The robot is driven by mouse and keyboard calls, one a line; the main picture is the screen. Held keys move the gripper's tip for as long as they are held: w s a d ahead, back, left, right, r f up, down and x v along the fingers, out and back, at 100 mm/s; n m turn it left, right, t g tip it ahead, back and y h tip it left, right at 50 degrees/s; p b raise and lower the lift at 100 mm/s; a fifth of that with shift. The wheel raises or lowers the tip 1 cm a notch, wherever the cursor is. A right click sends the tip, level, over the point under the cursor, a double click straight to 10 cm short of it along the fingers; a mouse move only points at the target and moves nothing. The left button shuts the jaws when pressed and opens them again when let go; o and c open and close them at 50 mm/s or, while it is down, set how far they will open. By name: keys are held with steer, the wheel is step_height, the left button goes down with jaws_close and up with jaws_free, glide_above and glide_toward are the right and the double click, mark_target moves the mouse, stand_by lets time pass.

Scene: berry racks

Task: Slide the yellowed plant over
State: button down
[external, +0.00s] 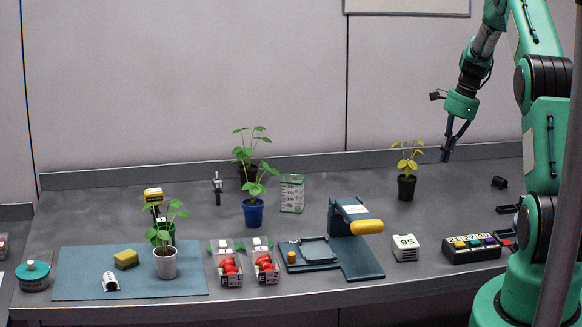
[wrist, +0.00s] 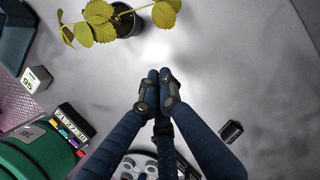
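The yellowed plant (external: 407,187) stands upright in a small black pot near the back of the grey counter, right of the middle. Its yellow leaves and dark pot also show at the top of the wrist view (wrist: 126,21). My gripper (external: 446,154) hangs above the counter to the right of the plant, apart from it.
Green plants in blue (external: 253,212) and white (external: 165,263) pots stand further left. A white block marked 95 (external: 405,248) and a black device with coloured buttons (external: 471,249) sit in front. The counter around the yellowed plant is clear.

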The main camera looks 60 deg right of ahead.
mark_target(417, 197)
steer(key=b+x, duration=0.1)
steer(key=x, duration=0.9)
steer(key=shift+f+b, duration=0.15)
steer(key=shift+b, duration=0.2)
steer(key=shift+w+a, duration=0.85)
steer(key=shift+a, duration=0.05)
steer(key=shift+w+a+r, duration=0.25)
steer(key=shift+w+a, duration=0.25)
steer(key=w+a+p, duration=0.3)
steer(key=w+a, duration=0.4)
steer(key=w+a+p, duration=0.2)
steer(key=w+a, duration=0.5)
steer(key=shift+w+a+p, duration=0.2)
steer(key=shift+w+p, duration=0.05)
steer(key=shift+p, duration=0.15)
steer(key=shift+f, duration=0.1)
